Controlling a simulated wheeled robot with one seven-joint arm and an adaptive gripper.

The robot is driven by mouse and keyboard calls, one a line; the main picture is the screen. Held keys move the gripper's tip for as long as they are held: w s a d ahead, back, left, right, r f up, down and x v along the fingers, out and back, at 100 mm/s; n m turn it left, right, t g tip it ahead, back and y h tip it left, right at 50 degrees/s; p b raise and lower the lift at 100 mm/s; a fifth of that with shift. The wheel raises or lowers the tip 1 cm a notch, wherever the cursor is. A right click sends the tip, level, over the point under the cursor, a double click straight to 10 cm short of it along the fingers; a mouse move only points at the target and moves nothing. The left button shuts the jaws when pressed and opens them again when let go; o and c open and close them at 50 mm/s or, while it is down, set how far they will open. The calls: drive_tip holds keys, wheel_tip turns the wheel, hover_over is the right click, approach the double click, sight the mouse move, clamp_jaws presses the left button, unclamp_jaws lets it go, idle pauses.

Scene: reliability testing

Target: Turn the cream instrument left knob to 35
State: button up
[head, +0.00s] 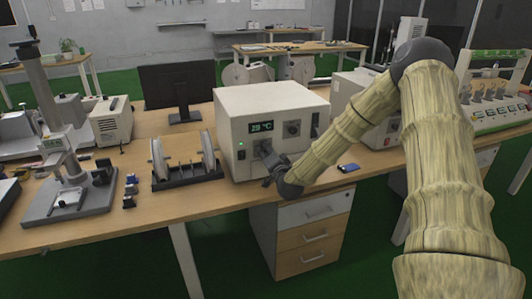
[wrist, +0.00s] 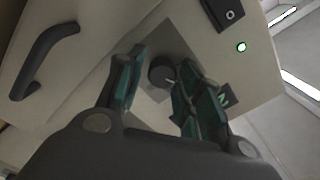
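The cream instrument (head: 270,110) stands on the wooden bench; its green display (head: 261,127) appears to read 29 °C. Its left knob (wrist: 160,73) is a dark round dial on a grey plate, with a pale pointer mark pointing toward the right finger in the wrist view. In the wrist view my gripper (wrist: 158,86) is open, one finger on each side of the knob. The left finger stands apart from it; whether the right finger touches is unclear.
A second knob (head: 292,128) sits to the right on the same panel, and a dark handle (head: 315,124) beyond it. A green light (wrist: 241,47) glows on the panel. A black rack with discs (head: 187,168) stands close left. A blue item (head: 348,167) lies right.

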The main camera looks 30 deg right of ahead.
drive_tip(key=shift+o, duration=0.3)
drive_tip(key=shift+s, duration=0.1)
drive_tip(key=v, duration=1.1)
drive_tip(key=shift+s+a, duration=0.2)
drive_tip(key=shift+s, duration=0.2)
drive_tip(key=s+a+f+n+g+y+p, duration=0.1)
drive_tip(key=s+a+f+n+g, duration=0.25)
drive_tip(key=a+f, duration=0.3)
drive_tip(key=s+a+f+n+g+y, duration=0.2)
drive_tip(key=s+a+f, duration=0.3)
drive_tip(key=f, duration=0.3)
drive_tip(key=s+a+f+n+g+y+p, duration=0.1)
drive_tip(key=s+a+f+n+g, duration=0.15)
drive_tip(key=s+a+f, duration=0.35)
drive_tip(key=s+a+f+n+g, duration=0.2)
drive_tip(key=s+f+g, duration=0.1)
drive_tip(key=s, duration=0.6)
drive_tip(key=s+a+f+n+g+p, duration=0.1)
drive_tip(key=s+a+f+g, duration=0.2)
drive_tip(key=s+f, duration=0.3)
drive_tip(key=s+a+f+n+g, duration=0.2)
drive_tip(key=s+a+f+g, duration=0.1)
drive_tip(key=s, duration=0.8)
drive_tip(key=shift+s+a+f+n+g, duration=0.3)
drive_tip(key=shift+s+f, duration=0.1)
drive_tip(key=shift+f, duration=0.35)
